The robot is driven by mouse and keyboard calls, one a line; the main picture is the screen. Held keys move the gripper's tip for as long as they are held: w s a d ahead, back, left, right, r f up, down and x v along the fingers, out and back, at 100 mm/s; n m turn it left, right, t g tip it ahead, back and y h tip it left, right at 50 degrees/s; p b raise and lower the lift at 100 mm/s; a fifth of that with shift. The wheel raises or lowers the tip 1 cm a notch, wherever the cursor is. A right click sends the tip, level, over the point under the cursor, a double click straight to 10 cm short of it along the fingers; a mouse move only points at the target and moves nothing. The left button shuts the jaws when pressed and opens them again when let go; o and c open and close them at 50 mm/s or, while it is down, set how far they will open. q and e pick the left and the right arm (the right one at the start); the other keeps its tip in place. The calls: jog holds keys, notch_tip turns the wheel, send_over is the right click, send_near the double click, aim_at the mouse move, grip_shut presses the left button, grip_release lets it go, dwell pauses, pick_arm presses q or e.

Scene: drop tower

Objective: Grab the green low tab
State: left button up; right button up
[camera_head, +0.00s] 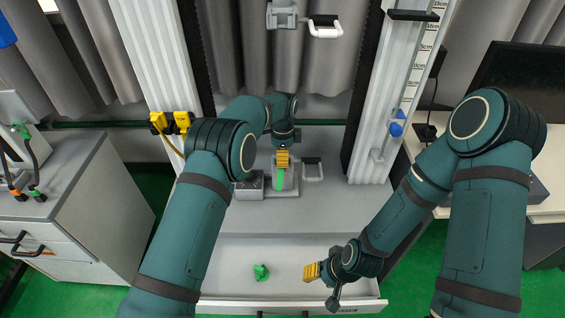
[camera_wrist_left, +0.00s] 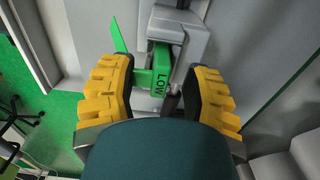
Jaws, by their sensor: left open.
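The green low tab (camera_wrist_left: 161,81), marked "LOW", sticks out from a grey block in the left wrist view. In the head view, a green strip (camera_head: 280,180) shows just below my left gripper (camera_head: 283,158), partly hidden by it. My left gripper is open; in the left wrist view its yellow ribbed fingers (camera_wrist_left: 158,92) stand on either side of the tab, with gaps to it. My right gripper (camera_head: 312,271) hangs over the front tray; its fingers look close together, but I cannot tell whether they are shut.
A small green piece (camera_head: 261,272) lies in the pale front tray (camera_head: 225,255). White tower posts (camera_head: 158,60) stand on both sides, the right one with a scale and blue knobs (camera_head: 396,129). A grey holder with a handle (camera_head: 322,28) is high between them.

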pick_arm(q)
grip_shut()
dwell(0.3)
